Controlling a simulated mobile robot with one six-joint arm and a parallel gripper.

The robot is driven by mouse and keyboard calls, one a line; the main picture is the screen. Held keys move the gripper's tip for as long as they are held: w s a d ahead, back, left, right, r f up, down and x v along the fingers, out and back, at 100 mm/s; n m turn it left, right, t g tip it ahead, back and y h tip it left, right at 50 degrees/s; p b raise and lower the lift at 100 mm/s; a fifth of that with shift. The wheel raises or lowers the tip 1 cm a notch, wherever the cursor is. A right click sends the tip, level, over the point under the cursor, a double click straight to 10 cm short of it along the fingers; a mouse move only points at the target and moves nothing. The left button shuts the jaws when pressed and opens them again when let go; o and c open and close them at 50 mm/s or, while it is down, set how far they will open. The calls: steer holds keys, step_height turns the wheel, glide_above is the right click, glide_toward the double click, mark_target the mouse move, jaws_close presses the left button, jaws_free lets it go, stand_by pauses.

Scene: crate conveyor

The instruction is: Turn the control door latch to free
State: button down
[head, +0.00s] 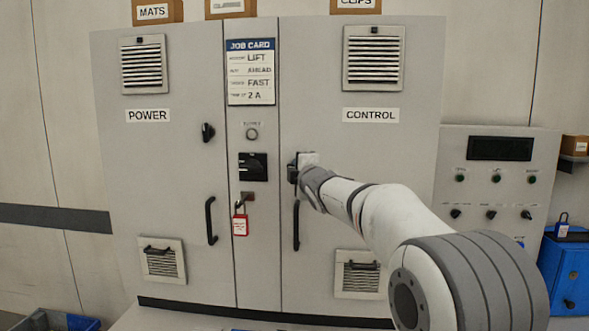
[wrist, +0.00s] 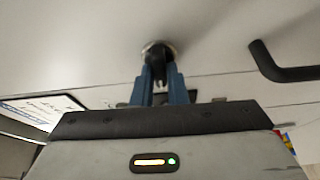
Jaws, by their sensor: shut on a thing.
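The control door (head: 345,190) is the right grey cabinet door, under the CONTROL label, and looks shut. Its latch (wrist: 158,52) shows in the wrist view as a dark knob on a round metallic base. My gripper (wrist: 161,78) is shut on the latch knob, with one blue finger on each side. In the head view my gripper (head: 293,172) is at the left edge of the control door, and it hides the latch there. The knob's turn angle is hard to tell, as the fingers cover most of it.
The control door's black handle (head: 296,225) hangs just below my gripper; it also shows in the wrist view (wrist: 285,66). The power door latch (head: 208,131) is further left.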

steer(key=shift+n, duration=0.3)
steer(key=c, duration=1.4)
jaws_free()
steer(key=shift+c, duration=0.2)
steer(key=shift+s, duration=0.1)
steer(key=b+v, duration=0.2)
steer(key=v, duration=0.5)
steer(key=shift+s, duration=0.3)
steer(key=shift+d, duration=0.2)
